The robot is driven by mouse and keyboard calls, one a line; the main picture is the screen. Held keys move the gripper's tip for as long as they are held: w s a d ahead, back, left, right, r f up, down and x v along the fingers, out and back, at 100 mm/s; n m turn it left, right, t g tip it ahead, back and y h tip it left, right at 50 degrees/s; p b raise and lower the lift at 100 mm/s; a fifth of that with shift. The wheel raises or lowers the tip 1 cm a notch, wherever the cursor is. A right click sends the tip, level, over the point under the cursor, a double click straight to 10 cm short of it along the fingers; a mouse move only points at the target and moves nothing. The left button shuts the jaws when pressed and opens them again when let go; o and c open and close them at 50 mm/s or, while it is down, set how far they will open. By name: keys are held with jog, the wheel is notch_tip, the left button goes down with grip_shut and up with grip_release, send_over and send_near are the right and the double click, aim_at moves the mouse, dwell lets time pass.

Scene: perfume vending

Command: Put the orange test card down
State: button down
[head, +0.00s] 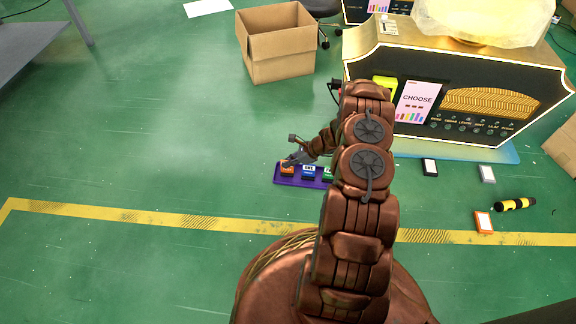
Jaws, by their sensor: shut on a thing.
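My gripper (296,161) reaches down over the left end of a small purple tray (311,183). It is shut on an orange piece, which I take as the orange test card (287,171). The fingers hide part of the card, and I cannot tell whether it touches the tray. A blue-and-white piece (308,172) and a green-and-white piece (327,174) stand to its right in the tray, the green one partly hidden by my arm. Another orange-edged white card (484,222) lies on the floor at the right.
A black-and-gold vending machine (463,88) with a CHOOSE screen (417,101) stands behind my arm. A black-edged card (429,167), a grey-edged card (487,174) and a yellow-black cylinder (513,204) lie on the floor. An open cardboard box (280,65) stands behind. The left floor is clear.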

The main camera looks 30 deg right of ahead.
jog(key=shift+f, duration=0.4)
jog(key=c, duration=1.3)
grip_release()
